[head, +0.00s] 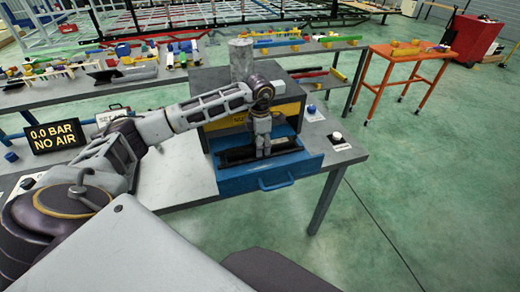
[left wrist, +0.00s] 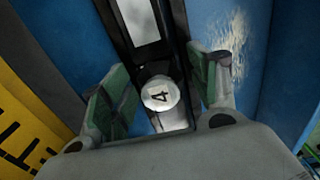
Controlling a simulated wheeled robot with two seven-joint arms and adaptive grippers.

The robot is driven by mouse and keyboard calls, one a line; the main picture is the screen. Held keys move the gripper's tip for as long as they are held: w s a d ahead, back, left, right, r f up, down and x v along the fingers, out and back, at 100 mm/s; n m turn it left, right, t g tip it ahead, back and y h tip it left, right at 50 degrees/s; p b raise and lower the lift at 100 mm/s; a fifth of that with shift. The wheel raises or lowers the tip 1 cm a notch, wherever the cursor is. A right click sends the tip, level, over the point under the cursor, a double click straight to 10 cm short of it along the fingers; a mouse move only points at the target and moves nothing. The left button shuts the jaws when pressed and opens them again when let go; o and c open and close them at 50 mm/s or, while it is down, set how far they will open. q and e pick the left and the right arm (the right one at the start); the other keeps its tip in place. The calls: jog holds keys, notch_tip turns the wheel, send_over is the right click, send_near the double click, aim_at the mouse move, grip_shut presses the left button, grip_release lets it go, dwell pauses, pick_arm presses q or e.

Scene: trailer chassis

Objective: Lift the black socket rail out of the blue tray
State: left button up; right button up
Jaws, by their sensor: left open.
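The blue tray (head: 228,185) is an open drawer-like box with a front handle, below the dark cabinet. The black socket rail (head: 238,156) lies in it, partly hidden by my left gripper (head: 262,153). In the left wrist view the black rail (left wrist: 157,67) runs away between the fingers, with a round white disc (left wrist: 160,94) marked 4 on it. My left gripper (left wrist: 163,80) is open and points down into the tray, one green-padded finger on each side of the rail. I cannot tell whether the pads touch it. My right gripper is not in view.
The dark cabinet (head: 210,82) with a yellow front stands behind the tray, with a grey cylinder (head: 241,58) on top. A white button (head: 337,137) is on the table to the right. A "0.0 BAR NO AIR" display (head: 54,136) stands at left.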

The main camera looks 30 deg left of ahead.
pick_arm(q)
jog(key=c, duration=0.7)
jog(key=shift+c, duration=1.3)
grip_shut()
jog(key=shift+r, duration=0.15)
jog(key=shift+w+r, duration=0.1)
jog(key=shift+r, duration=0.35)
notch_tip(320, 180, up, 8)
jog(key=shift+f+b, duration=0.25)
jog(key=shift+b, duration=0.1)
jog(key=shift+r, duration=0.7)
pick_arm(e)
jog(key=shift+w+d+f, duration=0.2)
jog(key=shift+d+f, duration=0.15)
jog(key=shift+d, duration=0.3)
